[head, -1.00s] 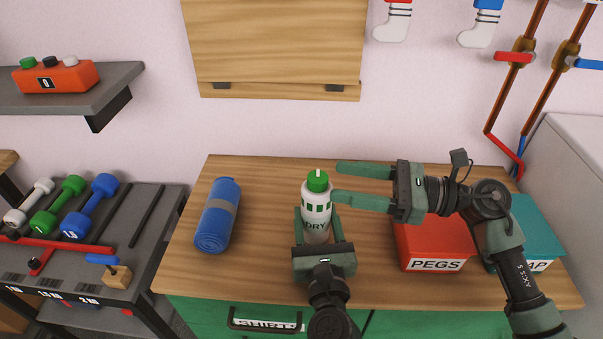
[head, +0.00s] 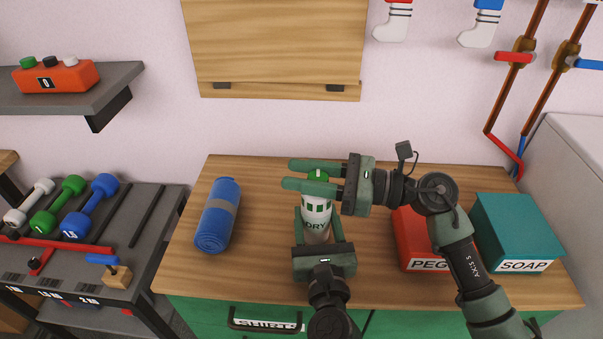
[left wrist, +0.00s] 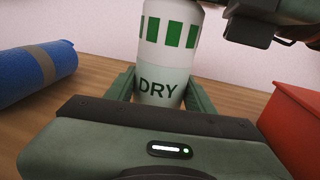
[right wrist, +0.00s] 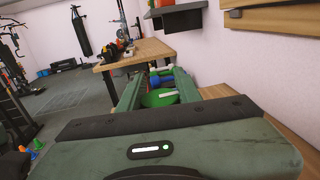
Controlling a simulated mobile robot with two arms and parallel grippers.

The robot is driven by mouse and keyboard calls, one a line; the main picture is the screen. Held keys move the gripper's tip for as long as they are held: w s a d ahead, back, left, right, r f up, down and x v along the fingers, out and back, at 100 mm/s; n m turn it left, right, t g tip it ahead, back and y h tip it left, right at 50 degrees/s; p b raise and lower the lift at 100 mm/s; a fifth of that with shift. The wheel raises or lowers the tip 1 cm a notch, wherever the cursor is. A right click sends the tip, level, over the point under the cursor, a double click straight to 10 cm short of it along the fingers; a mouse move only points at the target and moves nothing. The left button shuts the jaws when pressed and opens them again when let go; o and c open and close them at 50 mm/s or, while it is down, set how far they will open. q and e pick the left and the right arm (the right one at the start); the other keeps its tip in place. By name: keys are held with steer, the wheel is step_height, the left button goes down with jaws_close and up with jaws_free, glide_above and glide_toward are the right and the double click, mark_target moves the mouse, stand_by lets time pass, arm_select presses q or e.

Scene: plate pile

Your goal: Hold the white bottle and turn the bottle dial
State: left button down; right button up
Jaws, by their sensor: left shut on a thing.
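The white bottle (head: 316,222) with green squares and the word DRY stands upright on the wooden counter. My left gripper (head: 316,214) is shut on its body from the front; the left wrist view shows the bottle (left wrist: 168,60) between the fingers. The green dial (head: 318,175) with a white mark is on top of the bottle. My right gripper (head: 288,173) is open, coming in from the right, with one finger behind the dial and one in front. The right wrist view shows the dial (right wrist: 158,99) between the fingers; I cannot tell whether they touch it.
A rolled blue mat (head: 218,216) lies left of the bottle. A red PEGS box (head: 412,240) and a teal SOAP box (head: 518,232) stand at the right, the red one partly behind my right arm. Counter between mat and bottle is clear.

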jaws_close()
steer(key=shift+w+f+m+t, duration=0.1)
steer(key=shift+m+t, duration=0.2)
steer(key=shift+t, duration=0.2)
steer(key=m+t, duration=0.1)
steer(key=t+h, duration=0.1)
steer(key=shift+w+d+m+t, duration=0.2)
steer(key=shift+m+t, duration=0.1)
steer(key=shift+m, duration=0.1)
steer(key=m+t+h, duration=0.2)
steer(key=t, duration=0.1)
steer(key=m+t, duration=0.1)
steer(key=t, duration=0.1)
steer(key=shift+w+m+h, duration=0.3)
steer(key=shift+h, duration=0.1)
steer(key=shift+w+d+m+t+h, duration=0.15)
steer(key=shift+m+t+h, duration=0.6)
steer(key=shift+h, duration=0.05)
steer(key=shift+w+d+m+t+h, duration=0.15)
steer(key=shift+m+t+h, duration=0.6)
steer(key=shift+h, duration=0.05)
steer(key=shift+d, duration=0.1)
steer(key=o, duration=0.9)
jaws_free()
steer(key=shift+o, duration=0.2)
